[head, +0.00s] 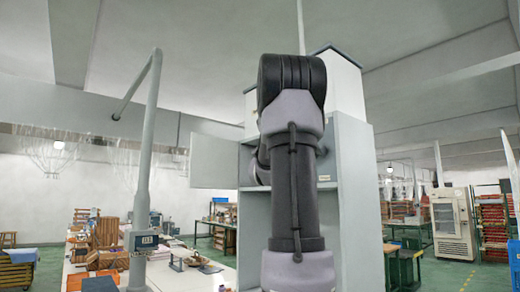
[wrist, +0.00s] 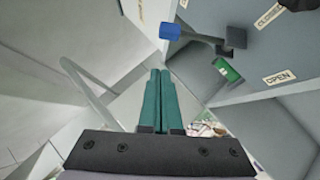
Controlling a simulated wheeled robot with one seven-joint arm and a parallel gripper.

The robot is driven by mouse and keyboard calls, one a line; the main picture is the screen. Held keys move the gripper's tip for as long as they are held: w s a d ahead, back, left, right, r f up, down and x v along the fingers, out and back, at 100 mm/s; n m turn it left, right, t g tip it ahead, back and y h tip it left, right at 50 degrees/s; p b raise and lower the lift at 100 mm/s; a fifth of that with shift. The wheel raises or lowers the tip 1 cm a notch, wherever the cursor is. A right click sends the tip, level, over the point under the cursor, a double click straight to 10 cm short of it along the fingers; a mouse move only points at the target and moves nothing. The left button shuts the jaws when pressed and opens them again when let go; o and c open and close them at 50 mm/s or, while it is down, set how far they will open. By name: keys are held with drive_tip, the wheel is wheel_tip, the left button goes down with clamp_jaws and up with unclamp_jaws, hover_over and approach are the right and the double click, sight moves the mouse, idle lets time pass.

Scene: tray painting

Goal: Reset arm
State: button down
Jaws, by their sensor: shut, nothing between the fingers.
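My gripper (wrist: 160,76) shows in the wrist view with its two long green fingers side by side and pressed together. Nothing is between them. In the head view my arm stands upright in front of a grey cabinet and hides much of it; the gripper itself cannot be seen there. The cabinet (head: 355,190) has a door (head: 214,161) swung out to the left. In the wrist view a lever with a blue end (wrist: 170,32) and a green part (wrist: 227,70) sit on a grey panel (wrist: 225,22) beside the fingertips, apart from them.
A long white table (head: 190,280) with wooden boxes (head: 106,235) on it is at the left. A grey post (head: 143,170) rises there with a bent top. A white glass-fronted cabinet (head: 453,223) and shelves (head: 492,225) stand far right.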

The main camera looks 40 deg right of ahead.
drive_tip(key=v, duration=0.7)
drive_tip(key=shift+a+r, duration=0.1)
drive_tip(key=shift+r, duration=0.05)
drive_tip(key=s+a+f+m+g+y, duration=0.25)
drive_tip(key=a+f+m+y, duration=0.35)
drive_tip(key=a, duration=0.3)
drive_tip(key=s+a+f+m+g+y, duration=0.2)
drive_tip(key=a+f+m+g+y, duration=0.15)
drive_tip(key=a+f+m, duration=0.45)
drive_tip(key=s+a+f+m+g+y, duration=0.4)
drive_tip(key=s+a+f+m+g, duration=0.3)
drive_tip(key=s+a+f, duration=0.6)
drive_tip(key=s+m, duration=0.1)
drive_tip(key=s, duration=0.3)
drive_tip(key=shift+a+f+m+y, duration=0.3)
drive_tip(key=shift+a+f+y, duration=0.05)
drive_tip(key=shift+a, duration=0.1)
